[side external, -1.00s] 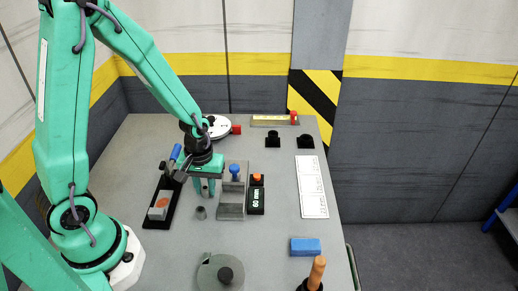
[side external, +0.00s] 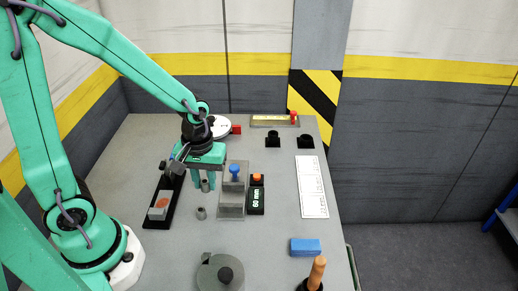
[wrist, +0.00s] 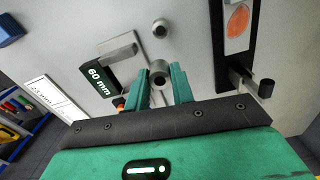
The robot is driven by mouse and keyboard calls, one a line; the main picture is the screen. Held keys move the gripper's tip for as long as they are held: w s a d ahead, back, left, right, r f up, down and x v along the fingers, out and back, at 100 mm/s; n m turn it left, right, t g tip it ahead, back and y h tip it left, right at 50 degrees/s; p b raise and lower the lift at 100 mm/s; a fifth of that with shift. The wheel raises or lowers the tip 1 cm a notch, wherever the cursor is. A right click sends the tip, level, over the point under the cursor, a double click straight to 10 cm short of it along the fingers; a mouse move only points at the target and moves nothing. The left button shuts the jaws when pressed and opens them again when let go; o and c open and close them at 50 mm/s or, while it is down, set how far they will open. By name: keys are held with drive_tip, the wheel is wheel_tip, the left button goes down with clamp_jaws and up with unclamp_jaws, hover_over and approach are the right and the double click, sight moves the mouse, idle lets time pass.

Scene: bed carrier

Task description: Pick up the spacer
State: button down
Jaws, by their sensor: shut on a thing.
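My gripper (side external: 205,185) points down over the table, left of the grey block with the blue knob. It is shut on a small grey hollow spacer (side external: 205,186), which stands upright between the green fingers. In the wrist view my gripper (wrist: 162,84) shows the spacer (wrist: 158,74) between its fingers, with its bore facing the camera. A second grey cylinder of similar look (side external: 201,213) stands on the table, apart from the fingers; it also shows in the wrist view (wrist: 160,28).
The grey block (side external: 231,208) and a black "60 mm" display (side external: 256,198) stand close on the right. A black rail fixture (side external: 163,205) lies close on the left. A grey disc with a knob (side external: 220,273) is in front. The table is free between the display and the white ruled sheet (side external: 312,187).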

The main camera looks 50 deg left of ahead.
drive_tip(key=s+d+r, duration=0.3)
drive_tip(key=d+r, duration=0.1)
drive_tip(key=d, duration=0.2)
drive_tip(key=shift+s+d+r, duration=0.2)
drive_tip(key=shift+d+r, duration=0.1)
drive_tip(key=shift+d, duration=0.1)
